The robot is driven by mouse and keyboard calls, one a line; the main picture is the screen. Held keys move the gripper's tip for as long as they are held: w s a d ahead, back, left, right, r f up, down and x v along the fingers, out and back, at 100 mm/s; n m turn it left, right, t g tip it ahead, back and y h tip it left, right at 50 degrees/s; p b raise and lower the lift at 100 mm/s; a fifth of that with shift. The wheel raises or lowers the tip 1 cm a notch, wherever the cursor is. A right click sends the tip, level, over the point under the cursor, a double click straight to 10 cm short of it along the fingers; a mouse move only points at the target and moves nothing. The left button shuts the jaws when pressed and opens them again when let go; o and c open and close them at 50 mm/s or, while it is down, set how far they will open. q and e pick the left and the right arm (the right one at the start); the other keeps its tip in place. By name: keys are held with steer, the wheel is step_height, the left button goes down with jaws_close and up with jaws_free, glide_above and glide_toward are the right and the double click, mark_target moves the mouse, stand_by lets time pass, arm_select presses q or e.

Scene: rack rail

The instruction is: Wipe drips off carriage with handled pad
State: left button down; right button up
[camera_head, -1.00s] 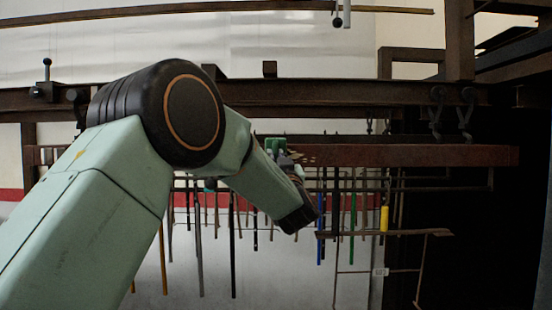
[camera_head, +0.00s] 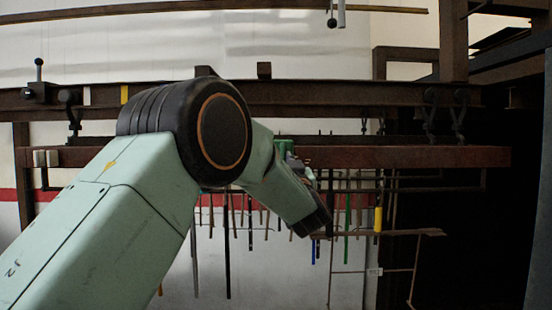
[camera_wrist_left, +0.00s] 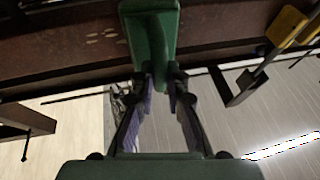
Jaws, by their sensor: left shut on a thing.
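My left gripper (camera_wrist_left: 160,88) is shut on the green handled pad (camera_wrist_left: 150,35). The fingers close on its narrow lower part, and its broad green block lies over the rust-brown carriage beam (camera_wrist_left: 215,30). I cannot tell whether the pad touches the beam. Small pale drip-like marks (camera_wrist_left: 100,38) show on the beam to the left of the pad in the left wrist view. In the head view the pad (camera_head: 284,147) is a small green patch at the beam (camera_head: 420,156), partly hidden by my left wrist. My right gripper is not in view.
Several thin rods hang below the beam, among them one with a yellow part (camera_head: 378,219) and a green one (camera_head: 347,230). Dark hooks (camera_head: 430,115) hang from the upper rail (camera_head: 320,94). A yellow block (camera_wrist_left: 286,26) shows at the right in the left wrist view.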

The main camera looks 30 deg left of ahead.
arm_select(q)
steer(key=shift+w+d+p, duration=1.75)
steer(key=shift+w+d, duration=0.4)
steer(key=shift+d, duration=1.2)
steer(key=s+a+b, duration=0.3)
steer(key=s+a, duration=0.3)
steer(key=a, duration=0.4)
